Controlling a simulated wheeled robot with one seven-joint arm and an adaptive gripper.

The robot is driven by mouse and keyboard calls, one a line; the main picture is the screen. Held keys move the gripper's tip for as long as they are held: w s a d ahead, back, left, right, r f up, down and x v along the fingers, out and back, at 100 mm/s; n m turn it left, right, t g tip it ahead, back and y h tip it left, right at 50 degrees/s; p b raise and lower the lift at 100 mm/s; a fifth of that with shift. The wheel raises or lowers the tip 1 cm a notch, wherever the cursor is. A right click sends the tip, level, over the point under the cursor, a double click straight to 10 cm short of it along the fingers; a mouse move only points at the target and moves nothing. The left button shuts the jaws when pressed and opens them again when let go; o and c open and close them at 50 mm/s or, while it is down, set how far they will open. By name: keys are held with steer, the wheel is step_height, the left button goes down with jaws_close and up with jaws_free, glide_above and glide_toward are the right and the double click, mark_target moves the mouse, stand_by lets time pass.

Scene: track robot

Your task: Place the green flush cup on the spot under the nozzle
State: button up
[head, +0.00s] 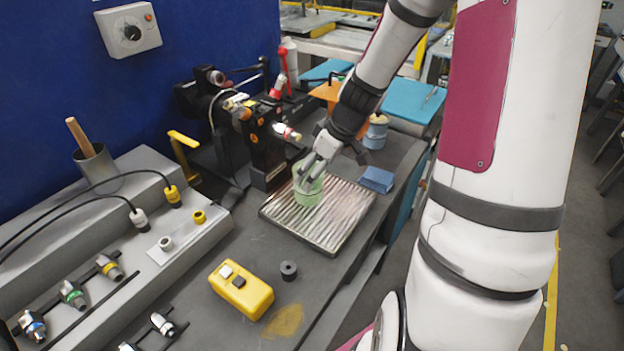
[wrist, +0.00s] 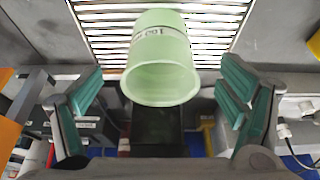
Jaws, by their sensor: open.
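The green flush cup (head: 308,187) stands upright on the slatted metal grate (head: 345,222), near its back left edge. In the wrist view the cup (wrist: 161,62) shows its open mouth toward the camera, with dark lettering on its side. My gripper (head: 315,165) is at the cup in the head view and partly hides it. In the wrist view my gripper (wrist: 165,100) is open, its green-padded fingers apart on either side of the cup, with a gap to each. A black machine (head: 262,145) with a pale nozzle (head: 287,132) stands just behind the grate.
A blue sponge (head: 377,179) lies at the grate's right edge. A yellow switch box (head: 241,289) and a small black cylinder (head: 289,270) are in front. A blue container (head: 376,132) stands behind on the right. A grey ledge with connectors (head: 100,240) runs along the left.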

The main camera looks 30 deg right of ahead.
steer(key=s+a+r+m+h, duration=0.1)
steer(key=s+a+r, duration=0.35)
steer(key=r, duration=0.25)
steer(key=s+a+r, duration=0.4)
steer(key=a+r, duration=0.1)
steer(key=r, duration=0.3)
steer(key=s+a+r+m, duration=0.1)
steer(key=s+a+r, duration=0.1)
steer(key=s, duration=0.4)
steer(key=s+a+r+m, duration=0.2)
steer(key=s+a+r, duration=0.1)
steer(key=s, duration=0.4)
steer(key=shift+s+a+r+t+h, duration=0.15)
steer(key=shift+a+t+h, duration=0.1)
steer(key=shift+t+h, duration=0.15)
